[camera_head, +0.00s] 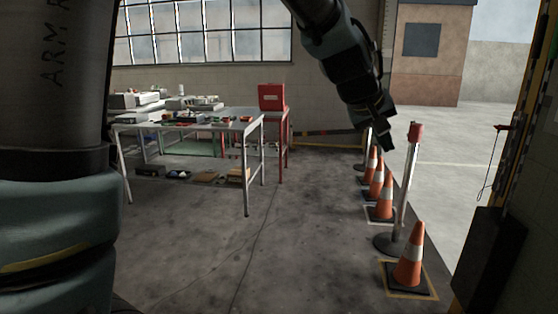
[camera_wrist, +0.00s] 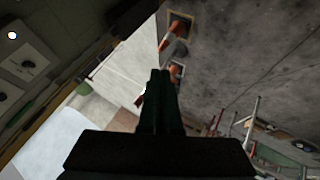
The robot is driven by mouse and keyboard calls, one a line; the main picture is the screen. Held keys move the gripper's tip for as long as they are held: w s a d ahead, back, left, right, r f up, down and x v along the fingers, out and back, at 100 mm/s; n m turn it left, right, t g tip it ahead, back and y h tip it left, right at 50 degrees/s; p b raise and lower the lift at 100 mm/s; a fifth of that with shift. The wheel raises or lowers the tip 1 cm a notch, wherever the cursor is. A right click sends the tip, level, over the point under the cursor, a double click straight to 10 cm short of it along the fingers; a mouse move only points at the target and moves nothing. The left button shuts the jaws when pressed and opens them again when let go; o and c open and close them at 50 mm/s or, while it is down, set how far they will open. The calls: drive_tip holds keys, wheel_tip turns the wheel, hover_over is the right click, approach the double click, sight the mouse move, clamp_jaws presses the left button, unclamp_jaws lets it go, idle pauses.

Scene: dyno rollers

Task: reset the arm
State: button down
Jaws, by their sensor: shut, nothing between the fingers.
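My gripper (camera_head: 387,130) hangs from my arm at the upper middle right of the head view, pointing down and a little to the right. It is in the air in front of the row of cones and the barrier post. In the wrist view my gripper (camera_wrist: 160,75) shows as dark fingers side by side, shut with nothing between them. My upper arm fills the left edge of the head view.
A metal table (camera_head: 255,130) with parts and tools stands at left, a red case (camera_head: 271,96) behind it. Several orange cones (camera_head: 410,256) and a barrier post (camera_head: 405,190) line the right. A dark box (camera_head: 487,262) stands far right. The middle floor is clear.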

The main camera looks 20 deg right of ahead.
drive_tip(key=w+a+f+n+y, duration=0.1)
drive_tip(key=w+a+f, duration=0.2)
drive_tip(key=a, duration=0.4)
drive_tip(key=w+a+f+y, duration=0.2)
drive_tip(key=w+a+f, duration=0.1)
drive_tip(key=a, duration=0.5)
drive_tip(key=w+a+f+n+y, duration=0.1)
drive_tip(key=w+a+f, duration=0.25)
drive_tip(key=a, duration=0.35)
drive_tip(key=s+a+f+n+y, duration=0.1)
drive_tip(key=s+a+f, duration=0.3)
drive_tip(key=a, duration=0.7)
drive_tip(key=s+a+f+g+y, duration=0.1)
drive_tip(key=s+a+f+y, duration=0.1)
drive_tip(key=a, duration=1)
drive_tip(key=shift+s+a+f+n+y, duration=0.2)
drive_tip(key=shift+s+f+n+y, duration=0.2)
drive_tip(key=shift+s+f, duration=0.5)
